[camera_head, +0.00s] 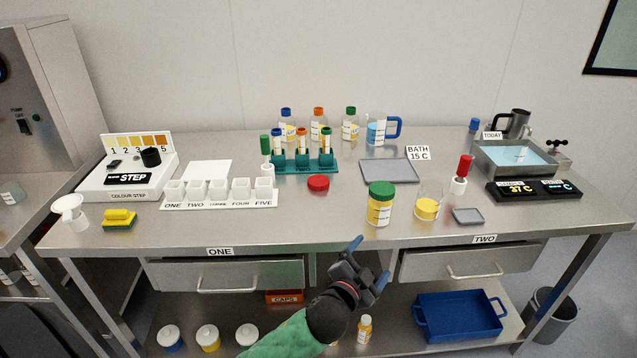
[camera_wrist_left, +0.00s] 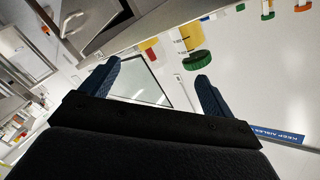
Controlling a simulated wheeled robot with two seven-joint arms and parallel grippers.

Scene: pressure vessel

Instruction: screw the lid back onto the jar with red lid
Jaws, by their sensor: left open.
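The red lid (camera_head: 318,183) lies flat on the steel table, in front of the tube rack. A clear jar without a lid (camera_head: 428,203), with yellow contents at its bottom, stands upright to the right of the green-lidded jar (camera_head: 380,204). I cannot tell from a label whether the lid belongs to it. My left gripper (camera_head: 369,262) is open and empty in front of the table's front edge, below and apart from the jars. In the left wrist view its two fingers (camera_wrist_left: 157,80) are spread with nothing between them. The right gripper is not in view.
The teal tube rack (camera_head: 305,164) stands behind the red lid. A grey tray (camera_head: 392,171) lies behind the jars, and a small grey dish (camera_head: 467,216) is right of the open jar. A white cup row (camera_head: 220,192) stands left. Table between lid and front edge is clear.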

